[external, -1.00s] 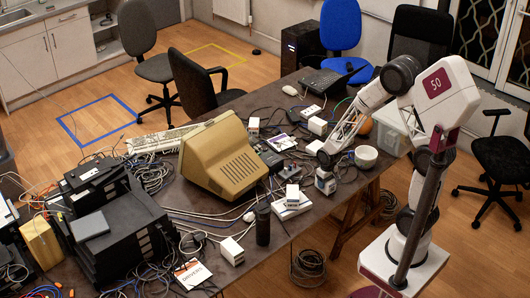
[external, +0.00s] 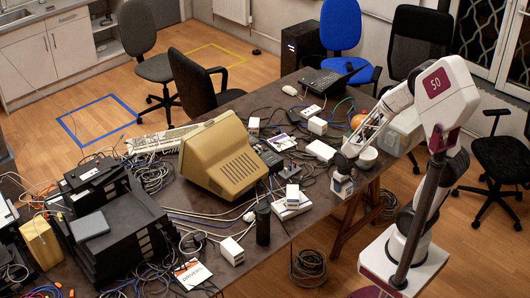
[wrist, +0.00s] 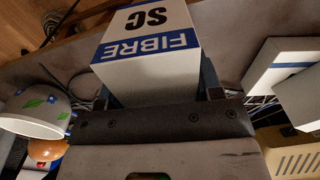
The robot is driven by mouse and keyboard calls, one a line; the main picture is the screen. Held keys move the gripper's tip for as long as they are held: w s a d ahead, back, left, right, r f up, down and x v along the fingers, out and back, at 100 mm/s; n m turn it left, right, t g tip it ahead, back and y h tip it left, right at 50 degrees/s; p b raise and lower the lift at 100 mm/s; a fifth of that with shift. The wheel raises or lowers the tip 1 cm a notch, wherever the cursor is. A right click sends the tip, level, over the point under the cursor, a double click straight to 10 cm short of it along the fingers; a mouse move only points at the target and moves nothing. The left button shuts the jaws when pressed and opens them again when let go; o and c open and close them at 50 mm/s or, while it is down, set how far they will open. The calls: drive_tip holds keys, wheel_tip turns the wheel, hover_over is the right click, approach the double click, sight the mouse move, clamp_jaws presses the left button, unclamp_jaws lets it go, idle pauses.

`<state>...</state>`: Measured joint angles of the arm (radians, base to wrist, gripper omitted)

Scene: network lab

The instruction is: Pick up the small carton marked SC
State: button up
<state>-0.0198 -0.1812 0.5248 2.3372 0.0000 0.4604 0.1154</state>
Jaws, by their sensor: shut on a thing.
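The small carton marked SC (wrist: 148,42) is white with blue bands and the words FIBRE and SC, upside down in the wrist view. My gripper (wrist: 155,88) is shut on it, with a finger at its side. In the external view the carton (external: 341,188) hangs under my gripper (external: 343,176) by the table's right front edge. Its height above the table is hard to tell there.
A white bowl (external: 366,158) stands close behind my gripper. Other small white cartons stand at the front (external: 231,252) and back (external: 318,126). A beige monitor (external: 225,160) and loose cables fill the middle. A bottle (external: 263,225) stands upright.

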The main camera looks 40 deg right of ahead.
sight(352, 190)
drive_tip(key=shift+s+r, duration=0.15)
drive_tip(key=shift+s, duration=1.35)
drive_tip(key=shift+s+r, duration=0.1)
drive_tip(key=shift+s, duration=1.4)
drive_tip(key=shift+w+d, duration=0.1)
drive_tip(key=shift+w, duration=0.05)
